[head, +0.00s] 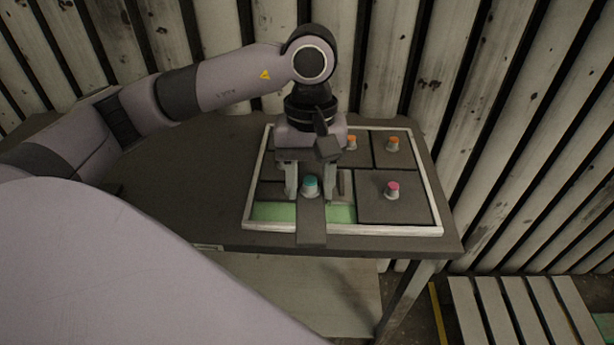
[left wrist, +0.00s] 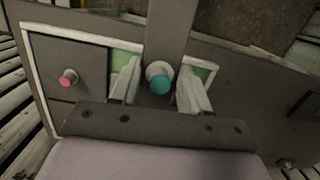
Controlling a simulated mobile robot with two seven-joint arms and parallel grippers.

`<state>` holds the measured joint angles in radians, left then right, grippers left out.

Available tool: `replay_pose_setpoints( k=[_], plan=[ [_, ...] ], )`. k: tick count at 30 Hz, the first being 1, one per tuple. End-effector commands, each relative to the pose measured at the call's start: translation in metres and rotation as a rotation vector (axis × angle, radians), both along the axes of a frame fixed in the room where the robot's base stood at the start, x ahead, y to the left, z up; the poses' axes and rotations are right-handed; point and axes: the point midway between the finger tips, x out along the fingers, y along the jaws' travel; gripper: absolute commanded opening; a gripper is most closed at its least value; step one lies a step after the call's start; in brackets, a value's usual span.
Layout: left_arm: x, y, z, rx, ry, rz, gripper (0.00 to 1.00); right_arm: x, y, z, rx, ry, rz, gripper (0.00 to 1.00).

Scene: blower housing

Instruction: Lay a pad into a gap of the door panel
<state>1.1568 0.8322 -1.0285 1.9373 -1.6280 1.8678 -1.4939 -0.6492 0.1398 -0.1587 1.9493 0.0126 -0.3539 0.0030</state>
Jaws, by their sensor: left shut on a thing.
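The door panel (head: 438,200) is a white-framed tray with a green floor, lying on the table. My left gripper (head: 310,190) is shut on a narrow dark grey pad (head: 311,226) with a teal knob. In the left wrist view the fingers (left wrist: 157,90) stand on both sides of this pad (left wrist: 168,30). The pad's near end overlaps the panel's front rim. Green floor (head: 342,213) shows on both sides of it in the front left gap. Whether the pad touches the rim cannot be told. My right gripper is not in view.
Grey pads with a pink knob (head: 392,189) and orange knobs (head: 393,144) fill other parts of the panel. The dark table (head: 190,180) is clear left of the panel. A slatted wall stands behind. A slatted pallet (head: 520,310) lies at the lower right.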

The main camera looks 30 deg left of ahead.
Motion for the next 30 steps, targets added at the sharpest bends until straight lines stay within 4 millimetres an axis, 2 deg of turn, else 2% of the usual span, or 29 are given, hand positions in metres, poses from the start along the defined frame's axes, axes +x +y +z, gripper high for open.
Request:
replay_pose_setpoints(
  k=[9,18,24,30],
  plan=[
    [0.013,0.015,-0.015,0.0,-0.001,0.684,0.15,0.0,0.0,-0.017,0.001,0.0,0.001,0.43],
    [0.023,0.029,-0.024,-0.001,-0.002,1.256,0.15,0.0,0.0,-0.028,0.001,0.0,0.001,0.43],
    [0.027,0.034,-0.025,-0.001,-0.002,1.465,0.15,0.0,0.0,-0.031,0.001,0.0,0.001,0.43],
    [0.027,0.035,-0.029,0.0,-0.001,1.516,0.15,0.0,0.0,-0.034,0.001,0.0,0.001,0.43]
  ],
)
